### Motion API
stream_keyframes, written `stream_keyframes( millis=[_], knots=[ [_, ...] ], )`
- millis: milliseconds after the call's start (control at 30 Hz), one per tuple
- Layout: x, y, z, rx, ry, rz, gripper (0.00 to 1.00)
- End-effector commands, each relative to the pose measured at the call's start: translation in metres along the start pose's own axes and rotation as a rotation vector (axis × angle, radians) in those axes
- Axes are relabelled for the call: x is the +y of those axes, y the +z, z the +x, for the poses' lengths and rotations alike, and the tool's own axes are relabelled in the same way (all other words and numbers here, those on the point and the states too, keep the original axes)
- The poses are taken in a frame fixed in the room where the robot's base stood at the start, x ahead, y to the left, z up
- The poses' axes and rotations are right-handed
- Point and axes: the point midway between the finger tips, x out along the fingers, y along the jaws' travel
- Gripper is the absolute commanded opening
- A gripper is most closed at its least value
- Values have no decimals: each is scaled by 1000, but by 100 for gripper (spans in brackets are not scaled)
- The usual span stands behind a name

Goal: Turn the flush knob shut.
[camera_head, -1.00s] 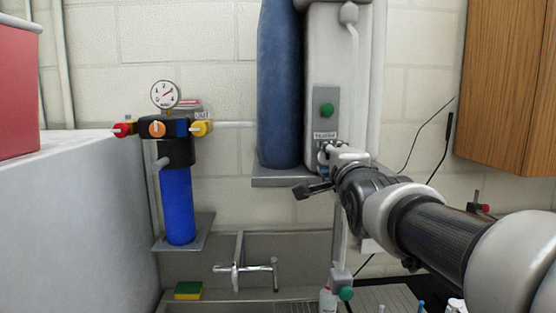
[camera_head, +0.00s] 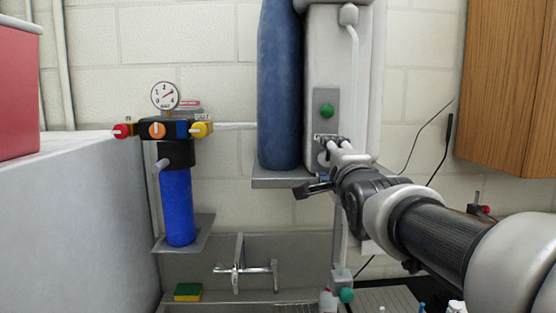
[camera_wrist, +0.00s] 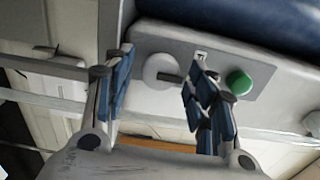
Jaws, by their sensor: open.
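A grey panel (camera_head: 319,98) on the front of the white unit carries a green knob (camera_head: 327,110) and a small label below it, too small to read surely. A pale round knob (camera_head: 323,157) with a dark bar sits under the label, partly hidden by my gripper. The wrist view shows this pale knob (camera_wrist: 160,70) and the green knob (camera_wrist: 239,82) on the same panel. I cannot tell for sure which is the flush knob. My gripper (camera_wrist: 160,58) is open and empty, its blue-padded fingers on either side of the pale knob. Contact cannot be told.
A blue cylinder (camera_head: 279,85) stands left of the panel on a grey shelf (camera_head: 285,182). Further left is a blue filter (camera_head: 177,205) with red, orange and yellow knobs and a gauge. A tap (camera_head: 245,268) and another green knob (camera_head: 346,295) are below. A wooden cabinet (camera_head: 507,85) hangs right.

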Motion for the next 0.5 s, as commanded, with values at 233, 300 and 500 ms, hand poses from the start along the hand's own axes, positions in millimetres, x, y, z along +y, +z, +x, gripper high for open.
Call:
stream_keyframes(
  millis=[233,300,500],
  knots=[
    [0,0,-3,0,-1,0,52],
    [0,0,-9,0,-1,-1,52],
    [-2,0,-48,0,-4,0,52]
  ],
)
